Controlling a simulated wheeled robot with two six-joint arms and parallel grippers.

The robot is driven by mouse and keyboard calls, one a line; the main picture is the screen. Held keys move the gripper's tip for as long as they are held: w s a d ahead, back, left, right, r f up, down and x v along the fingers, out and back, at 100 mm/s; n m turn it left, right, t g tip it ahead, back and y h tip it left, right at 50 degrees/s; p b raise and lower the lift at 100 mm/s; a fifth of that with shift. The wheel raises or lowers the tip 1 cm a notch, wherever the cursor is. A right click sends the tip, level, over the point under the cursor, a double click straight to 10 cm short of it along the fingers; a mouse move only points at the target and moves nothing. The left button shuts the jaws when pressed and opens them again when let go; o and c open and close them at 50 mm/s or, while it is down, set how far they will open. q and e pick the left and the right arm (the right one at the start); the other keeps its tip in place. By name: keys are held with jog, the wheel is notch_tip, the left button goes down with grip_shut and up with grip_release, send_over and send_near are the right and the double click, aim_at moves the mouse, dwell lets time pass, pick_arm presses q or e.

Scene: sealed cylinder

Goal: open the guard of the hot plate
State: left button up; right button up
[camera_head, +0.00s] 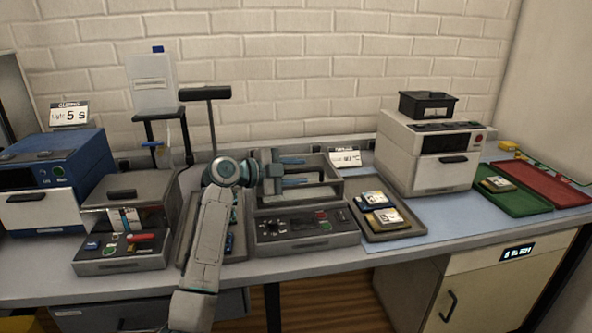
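A grey device that I take to be the hot plate stands at the middle of the bench, with a front control panel (305,228) of knobs and a red button. Behind the panel is a box-like frame (330,190), which may be its guard; I cannot tell for sure whether it is raised or lowered. My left gripper (294,172) points right over this frame. Its two teal-marked fingers look apart, with nothing visible between them. Whether they touch the frame is unclear. My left arm hides the device's left side. My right gripper is out of view.
At left are a blue machine (50,180) and a grey unit with a red lever (122,250). At right are a tray of packs (385,233), a white machine (430,150), a green tray (530,207) and a red tray (553,188).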

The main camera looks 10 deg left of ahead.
pick_arm(q)
grip_shut()
